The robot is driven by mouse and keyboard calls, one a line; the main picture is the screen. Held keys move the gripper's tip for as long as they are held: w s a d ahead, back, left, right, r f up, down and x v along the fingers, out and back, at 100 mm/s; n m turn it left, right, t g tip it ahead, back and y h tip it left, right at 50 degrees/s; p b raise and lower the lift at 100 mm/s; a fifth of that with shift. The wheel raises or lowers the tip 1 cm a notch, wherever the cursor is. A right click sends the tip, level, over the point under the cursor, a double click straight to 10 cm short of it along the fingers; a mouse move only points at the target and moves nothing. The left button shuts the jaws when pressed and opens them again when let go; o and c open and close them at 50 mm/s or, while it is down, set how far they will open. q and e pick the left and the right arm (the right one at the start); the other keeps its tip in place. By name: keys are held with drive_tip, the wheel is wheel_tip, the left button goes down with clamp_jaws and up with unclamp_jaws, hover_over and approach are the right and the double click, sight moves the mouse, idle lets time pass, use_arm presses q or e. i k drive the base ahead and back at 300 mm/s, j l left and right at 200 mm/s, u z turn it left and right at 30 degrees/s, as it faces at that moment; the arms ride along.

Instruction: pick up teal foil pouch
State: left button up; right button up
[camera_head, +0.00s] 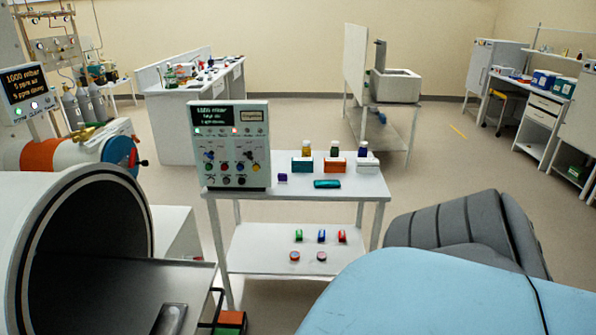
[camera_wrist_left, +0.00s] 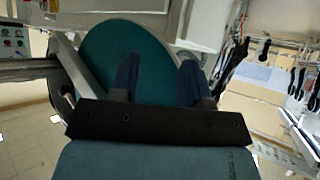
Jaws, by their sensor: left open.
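The teal foil pouch (camera_head: 327,184) lies flat on the top of a white two-level table (camera_head: 352,190), near its front edge and right of the control panel. Neither gripper shows in the head view. In the left wrist view my left gripper (camera_wrist_left: 158,70) is open, its two dark fingers apart with nothing held between them. A dark teal round surface (camera_wrist_left: 150,42) lies behind the fingers; I cannot tell what it is. The pouch cannot be made out in the left wrist view. My right gripper is in neither view.
A control panel (camera_head: 237,180) stands on the table's left end. A small purple item (camera_head: 283,177) lies left of the pouch. Teal (camera_head: 302,165), orange (camera_head: 334,165) and white (camera_head: 367,163) boxes with bottles stand behind it. The lower shelf (camera_head: 268,249) holds several small items.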

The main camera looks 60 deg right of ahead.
sight(323, 184)
drive_tip(key=z, duration=2.3)
drive_tip(key=i+l+u, duration=0.25)
drive_tip(key=i+j, duration=0.1)
